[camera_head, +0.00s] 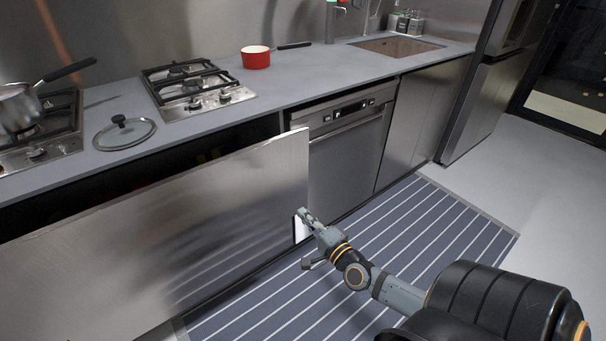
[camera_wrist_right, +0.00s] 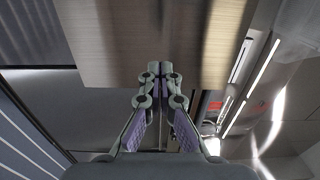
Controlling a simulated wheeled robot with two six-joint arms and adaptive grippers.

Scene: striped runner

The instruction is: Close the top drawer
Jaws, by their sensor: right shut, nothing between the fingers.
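The top drawer (camera_head: 200,222) is a wide brushed-steel front under the counter at the left. It stands out from the cabinet, with a dark gap (camera_head: 120,177) between it and the counter. My right gripper (camera_head: 301,213) is at the right end of the drawer front, near its lower corner. In the right wrist view, the gripper (camera_wrist_right: 160,70) has its fingertips together with nothing between them, and they point at the drawer panel (camera_wrist_right: 115,35). I cannot tell whether they touch it. My left gripper is not in view.
An oven or dishwasher (camera_head: 350,155) is right of the drawer. The counter (camera_head: 300,85) holds a red pot (camera_head: 255,57), a glass lid (camera_head: 124,134), a steel pan (camera_head: 18,108) and burners (camera_head: 205,95). A striped runner (camera_head: 400,240) covers the open floor in front.

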